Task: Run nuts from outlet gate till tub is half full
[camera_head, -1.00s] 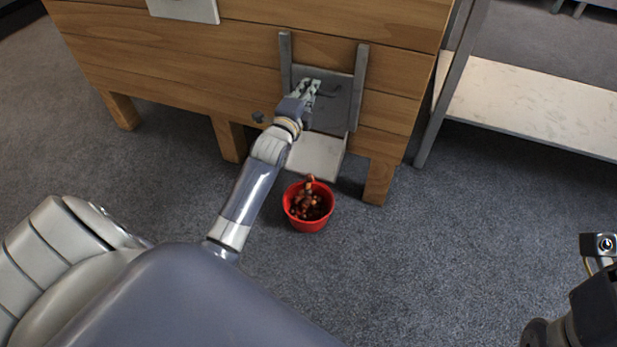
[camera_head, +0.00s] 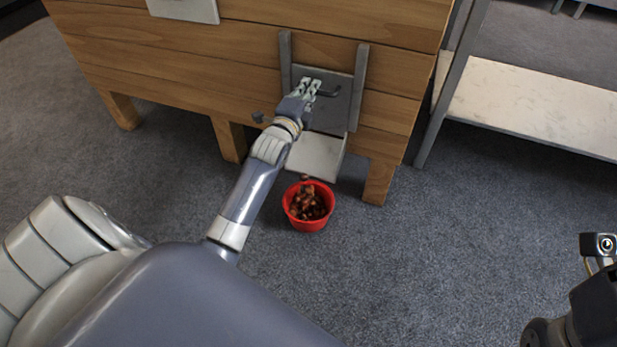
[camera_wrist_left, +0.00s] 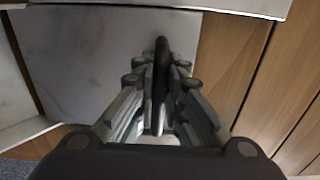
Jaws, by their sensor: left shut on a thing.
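The wooden bin's outlet gate (camera_head: 334,105) is a grey metal plate between two upright rails, with a dark handle (camera_head: 330,93). My left gripper (camera_head: 309,88) is shut on the handle, whose dark bar (camera_wrist_left: 161,70) stands between the fingers in the left wrist view. Below the gate, a pale chute (camera_head: 315,158) slopes down. The red tub (camera_head: 307,226) stands on the floor under its lip. Brown nuts (camera_head: 309,205) lie heaped in the tub, and a few are at the chute's lip above it. My right arm shows only in part at the lower right; its fingertips cannot be made out.
The wooden bin (camera_head: 220,60) stands on short legs, one of them (camera_head: 379,182) right of the tub. A metal-framed shelf (camera_head: 540,105) stands at the right. The grey carpet (camera_head: 430,260) in front and to the right of the tub is clear.

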